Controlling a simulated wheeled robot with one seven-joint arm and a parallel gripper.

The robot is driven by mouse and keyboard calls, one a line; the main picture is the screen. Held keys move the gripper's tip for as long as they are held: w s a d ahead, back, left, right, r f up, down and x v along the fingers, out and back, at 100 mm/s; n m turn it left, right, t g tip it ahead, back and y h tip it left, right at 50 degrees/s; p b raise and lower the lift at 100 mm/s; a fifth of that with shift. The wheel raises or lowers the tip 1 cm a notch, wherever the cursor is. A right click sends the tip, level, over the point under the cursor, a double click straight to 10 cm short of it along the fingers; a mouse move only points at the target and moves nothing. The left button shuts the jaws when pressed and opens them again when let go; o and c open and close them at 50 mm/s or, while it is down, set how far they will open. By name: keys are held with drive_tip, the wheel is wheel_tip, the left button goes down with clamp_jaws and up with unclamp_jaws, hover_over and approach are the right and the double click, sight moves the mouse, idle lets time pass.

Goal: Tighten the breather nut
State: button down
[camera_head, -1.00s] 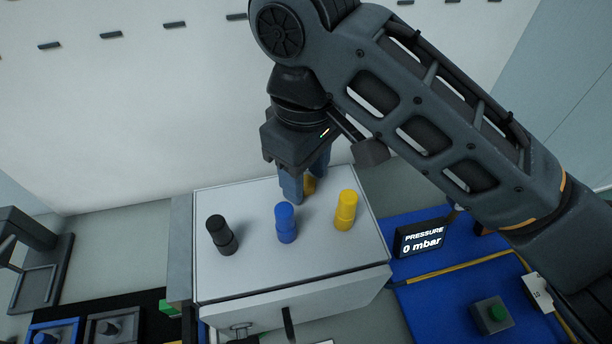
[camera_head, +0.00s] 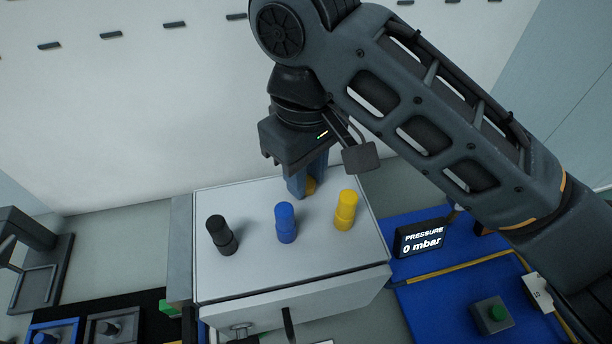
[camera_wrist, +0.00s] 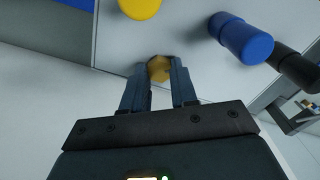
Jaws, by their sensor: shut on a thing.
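The breather nut, a small brass-yellow piece (camera_head: 311,186), sits at the back of the white panel box's top (camera_head: 260,245). It also shows between the fingers in the wrist view (camera_wrist: 159,68). My gripper (camera_head: 308,190) points down over it and is shut on it, with one blue-grey finger on each side in the wrist view (camera_wrist: 158,80). The fingers hide much of the nut in the head view.
A black plug (camera_head: 222,235), a blue plug (camera_head: 286,222) and a yellow plug (camera_head: 346,210) stand on the box top in front of my gripper. A display (camera_head: 421,241) reads "PRESSURE 0 mbar". A white wall rises behind.

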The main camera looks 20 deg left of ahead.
drive_tip(key=shift+m, duration=0.9)
drive_tip(key=shift+m, duration=0.9)
drive_tip(key=c, duration=0.9)
unclamp_jaws()
drive_tip(key=shift+r, duration=3.5)
